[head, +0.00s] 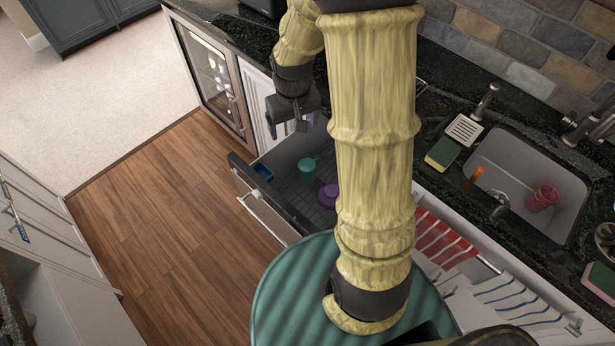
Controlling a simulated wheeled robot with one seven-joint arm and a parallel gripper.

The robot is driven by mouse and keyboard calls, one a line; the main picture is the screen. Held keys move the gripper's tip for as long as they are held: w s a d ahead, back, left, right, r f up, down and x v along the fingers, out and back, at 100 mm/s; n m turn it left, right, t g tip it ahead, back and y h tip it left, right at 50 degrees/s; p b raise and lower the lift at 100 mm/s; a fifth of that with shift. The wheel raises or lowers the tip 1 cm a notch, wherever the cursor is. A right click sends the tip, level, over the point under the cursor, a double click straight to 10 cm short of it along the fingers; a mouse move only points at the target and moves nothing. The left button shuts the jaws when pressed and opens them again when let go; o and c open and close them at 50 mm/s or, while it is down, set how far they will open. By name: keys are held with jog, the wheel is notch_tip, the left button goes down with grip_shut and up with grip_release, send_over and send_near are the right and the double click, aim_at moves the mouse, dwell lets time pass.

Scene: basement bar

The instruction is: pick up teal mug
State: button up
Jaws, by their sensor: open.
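The teal mug (307,170) sits inside an open drawer (283,160) below the counter in the head view. A purple bowl-like item (328,196) lies close to it, partly hidden by my arm. My gripper (290,130) is above the back part of the drawer, beyond the mug and slightly left of it in the picture. It is open and looks empty, and it is apart from the mug. My arm hides the right part of the drawer.
A blue item (262,171) lies at the drawer's left end. A sponge (442,153) lies on the dark counter (450,195). Striped towels (445,240) hang below. The wooden floor (170,210) at left is clear.

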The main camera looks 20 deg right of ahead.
jog(key=g+b, duration=0.2)
jog(key=b, duration=0.8)
send_over(307, 164)
notch_tip(307, 164, down, 23)
jog(key=shift+a+f, duration=0.15)
jog(key=shift+a, duration=0.05)
notch_tip(307, 164, down, 12)
jog(key=shift+r+p, duration=0.1)
jog(key=shift+p, duration=0.45)
jog(key=shift+f, duration=0.2)
jog(key=shift+d+f+p, duration=0.15)
jog(key=shift+f+p, duration=0.25)
jog(key=shift+f, duration=2.2)
